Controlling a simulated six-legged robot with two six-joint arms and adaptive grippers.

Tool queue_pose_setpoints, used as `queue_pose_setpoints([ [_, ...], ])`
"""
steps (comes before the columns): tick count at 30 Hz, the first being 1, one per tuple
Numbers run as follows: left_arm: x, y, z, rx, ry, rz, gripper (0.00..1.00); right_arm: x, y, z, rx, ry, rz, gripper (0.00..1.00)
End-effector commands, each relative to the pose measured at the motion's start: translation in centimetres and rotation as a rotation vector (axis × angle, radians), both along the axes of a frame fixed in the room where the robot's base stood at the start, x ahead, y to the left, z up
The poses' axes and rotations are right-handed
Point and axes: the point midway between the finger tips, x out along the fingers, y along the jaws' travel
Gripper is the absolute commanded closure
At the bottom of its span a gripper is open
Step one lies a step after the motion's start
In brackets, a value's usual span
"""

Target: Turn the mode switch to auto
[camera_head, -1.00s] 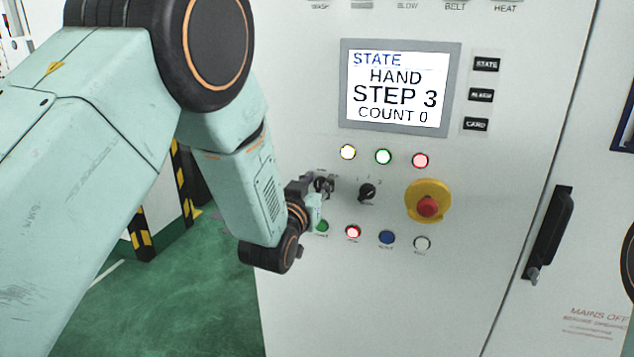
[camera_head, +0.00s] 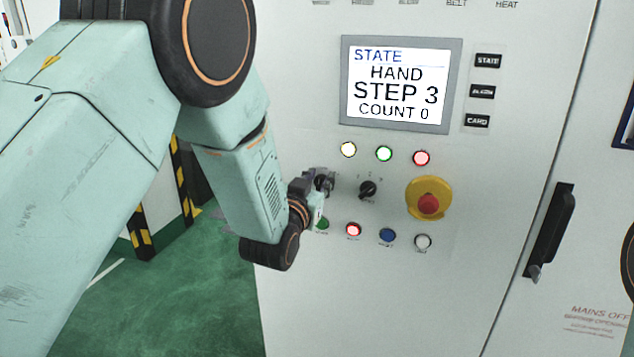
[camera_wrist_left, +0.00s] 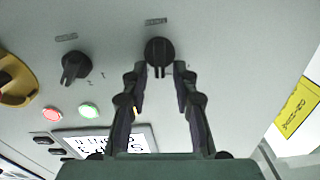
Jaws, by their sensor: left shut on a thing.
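The mode switch (camera_head: 326,180) is a black rotary knob at the left of the panel's control row, partly hidden by my gripper in the head view. In the left wrist view the knob (camera_wrist_left: 159,51) sits between the fingertips, with a small label beside it. My left gripper (camera_head: 318,187) is shut on this knob, and its two fingers (camera_wrist_left: 159,70) reach to either side of it. The display (camera_head: 397,84) reads STATE, HAND, STEP 3, COUNT 0. My right gripper is not in view.
A second black knob (camera_head: 368,190) and a red emergency stop (camera_head: 428,205) on yellow are to the right. Lit white, green and red lamps (camera_head: 384,154) are above. A row of buttons (camera_head: 387,235) runs below. A black door handle (camera_head: 552,228) stands out further right.

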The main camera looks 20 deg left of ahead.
Motion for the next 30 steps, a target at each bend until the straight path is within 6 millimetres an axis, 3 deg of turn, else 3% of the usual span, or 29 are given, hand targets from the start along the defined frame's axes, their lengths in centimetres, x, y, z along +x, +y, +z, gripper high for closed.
queue_pose_setpoints([
  [18, 0.0, -0.8, -0.6, 0.494, -0.015, 0.002, 1.00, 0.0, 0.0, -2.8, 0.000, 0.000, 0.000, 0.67],
  [30, -0.1, -1.0, -0.7, 0.666, -0.019, 0.000, 1.00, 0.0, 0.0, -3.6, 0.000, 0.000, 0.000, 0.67],
])
